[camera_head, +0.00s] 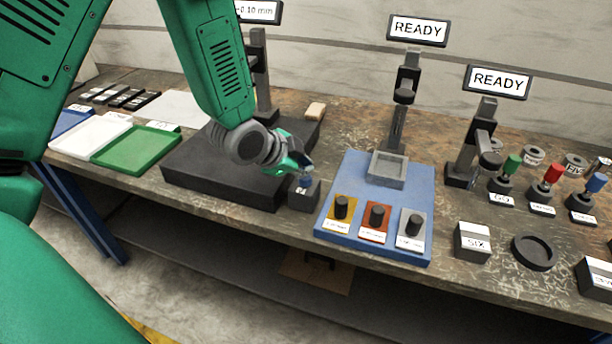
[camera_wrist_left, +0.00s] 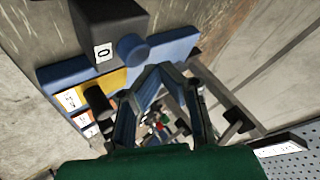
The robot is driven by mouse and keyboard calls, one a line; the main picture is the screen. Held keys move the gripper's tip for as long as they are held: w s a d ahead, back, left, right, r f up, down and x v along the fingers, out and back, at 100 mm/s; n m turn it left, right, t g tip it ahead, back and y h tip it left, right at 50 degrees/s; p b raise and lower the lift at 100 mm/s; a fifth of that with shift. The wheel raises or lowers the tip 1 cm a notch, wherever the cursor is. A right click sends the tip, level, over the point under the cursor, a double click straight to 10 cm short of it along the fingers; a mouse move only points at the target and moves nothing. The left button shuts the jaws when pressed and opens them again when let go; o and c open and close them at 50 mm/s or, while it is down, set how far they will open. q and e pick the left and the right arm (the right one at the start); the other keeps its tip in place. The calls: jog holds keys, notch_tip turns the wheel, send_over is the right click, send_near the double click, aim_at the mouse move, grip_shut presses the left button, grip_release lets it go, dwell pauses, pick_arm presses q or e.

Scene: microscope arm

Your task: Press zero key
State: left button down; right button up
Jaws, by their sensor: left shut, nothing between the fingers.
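The zero key is a blue round button on a small dark box (camera_head: 303,196). In the left wrist view the box (camera_wrist_left: 112,22) carries a white "0" label, and the blue button (camera_wrist_left: 132,48) stands out from its side facing the fingers. My left gripper (camera_head: 305,168) is shut and empty just above this box in the head view, partly covering the button. In the left wrist view its fingertips (camera_wrist_left: 158,70) lie a little below and right of the button. I cannot tell whether they touch it. My right gripper is not in view.
A dark flat base (camera_head: 225,175) of a stand lies left of the box. A blue board (camera_head: 337,192) with several black knobs lies close on its right. A green tray (camera_head: 137,148) and a white tray (camera_head: 88,136) lie far left. Stands with READY signs (camera_head: 417,30) rise behind.

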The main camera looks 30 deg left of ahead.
aim_at(305, 177)
pick_arm(q)
jog(key=shift+f, duration=0.15)
jog(key=shift+d+f, duration=0.1)
jog(key=shift+f, duration=0.15)
jog(key=shift+f+b, duration=0.45)
jog(key=shift+f, duration=0.05)
dwell(1.0)
jog(key=shift+s+r+p, duration=0.1)
jog(key=shift+r+p, duration=0.8)
jog(key=shift+r, duration=0.1)
notch_tip(305, 177, up, 5)
jog(key=p, duration=0.4)
jog(key=shift+p, duration=0.3)
jog(key=shift+f, duration=0.1)
dwell(0.4)
